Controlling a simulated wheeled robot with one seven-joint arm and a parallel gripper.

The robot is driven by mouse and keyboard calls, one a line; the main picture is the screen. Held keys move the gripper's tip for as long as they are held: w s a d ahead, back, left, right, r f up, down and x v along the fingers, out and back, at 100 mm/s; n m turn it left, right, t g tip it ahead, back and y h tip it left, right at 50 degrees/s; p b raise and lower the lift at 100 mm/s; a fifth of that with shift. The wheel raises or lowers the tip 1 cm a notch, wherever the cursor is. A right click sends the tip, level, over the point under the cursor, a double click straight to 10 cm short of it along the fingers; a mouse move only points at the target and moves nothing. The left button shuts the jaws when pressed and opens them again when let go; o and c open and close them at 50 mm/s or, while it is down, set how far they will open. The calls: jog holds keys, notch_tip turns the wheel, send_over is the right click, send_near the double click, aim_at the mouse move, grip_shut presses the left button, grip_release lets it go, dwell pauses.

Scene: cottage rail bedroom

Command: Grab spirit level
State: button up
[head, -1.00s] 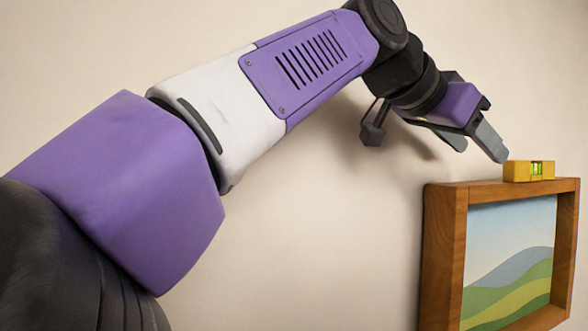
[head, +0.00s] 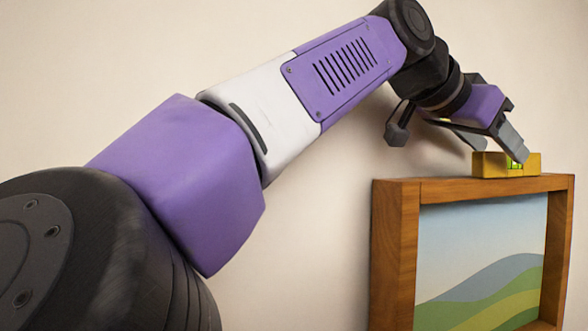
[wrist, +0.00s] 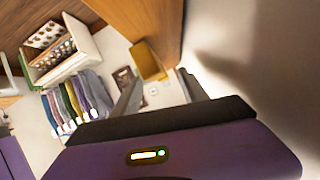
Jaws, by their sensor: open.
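The yellow spirit level (head: 490,165) with a green vial lies flat on top of the wooden picture frame (head: 395,245), at the right in the head view. My gripper (head: 498,150) is open and empty, reaching down just above the level. One fingertip overlaps the level's vial in the head view, and the other is behind its left end. I cannot tell whether either finger touches it. In the wrist view the level (wrist: 149,62) shows just beyond and between the two fingertips (wrist: 158,85), against the brown frame (wrist: 150,18).
The frame holds a landscape picture (head: 480,265) and stands against a plain cream wall (head: 200,50). In the wrist view, hanging clothes (wrist: 80,100) and a white shelf unit (wrist: 85,45) are farther off at the left.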

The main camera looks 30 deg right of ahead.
aim_at(509, 164)
jog(key=x, duration=0.2)
jog(key=b+x, duration=0.1)
jog(key=shift+s+d+f, duration=0.2)
jog(key=shift+s+d, duration=0.1)
jog(key=shift+d+f+b, duration=0.2)
jog(key=shift+d+b, duration=0.1)
jog(key=shift+d, duration=0.25)
jog(key=shift+c, duration=0.2)
grip_shut()
